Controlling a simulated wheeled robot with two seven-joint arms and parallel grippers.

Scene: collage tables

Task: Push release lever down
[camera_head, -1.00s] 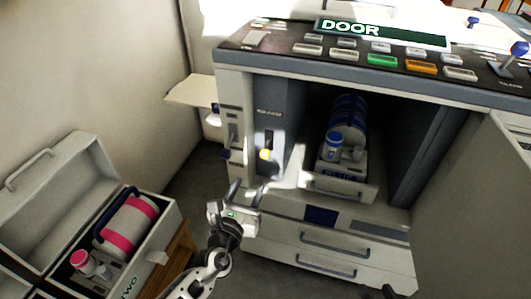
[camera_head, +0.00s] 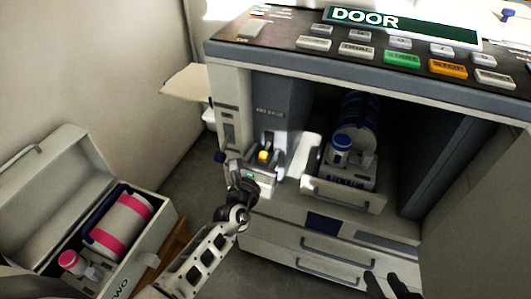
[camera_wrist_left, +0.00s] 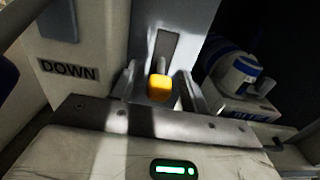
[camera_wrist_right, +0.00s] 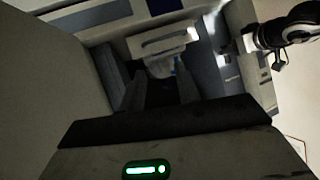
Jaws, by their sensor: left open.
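The release lever has a yellow knob (camera_head: 263,155) and stands in a slot on the cabinet's inner left panel (camera_head: 272,115). The knob (camera_wrist_left: 159,88) also shows in the left wrist view, between my fingers. My left gripper (camera_head: 268,160) is open, one finger on each side of the knob; I cannot tell whether they touch it. Its palm hides the area below the knob. My right gripper (camera_head: 388,284) is dark, low in the head view. Its fingers are apart and empty in the right wrist view (camera_wrist_right: 160,88).
A drawer tray (camera_head: 345,197) with a blue-banded canister (camera_head: 358,118) sits right of the lever. A "DOWN" label (camera_wrist_left: 68,70) is on the left post. An open case (camera_head: 140,262) holds a pink-banded canister (camera_head: 121,222). Buttons line the cabinet top (camera_head: 295,52).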

